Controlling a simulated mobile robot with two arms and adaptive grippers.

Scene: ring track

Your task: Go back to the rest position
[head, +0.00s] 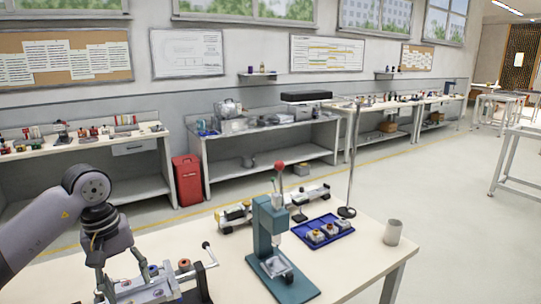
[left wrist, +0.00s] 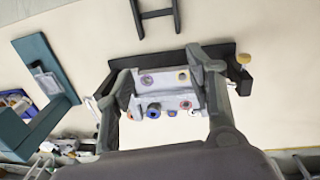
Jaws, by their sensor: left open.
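My left gripper (head: 125,279) hangs over the near left part of the table, pointing down. It is open. Below it is a pale fixture (head: 150,293) with coloured rings or knobs and a dark end frame. In the left wrist view the open fingers of my left gripper (left wrist: 160,92) stand on either side of the pale block (left wrist: 165,80) with its coloured rings. I cannot tell whether they touch it. My right gripper is in neither view.
A teal press (head: 265,225) with a red knob stands right of the gripper. Beyond it are a blue tray (head: 345,231) with small parts, a lamp stand (head: 352,170) and a grey cup (head: 393,232) near the table's right edge. Open floor lies right of the table.

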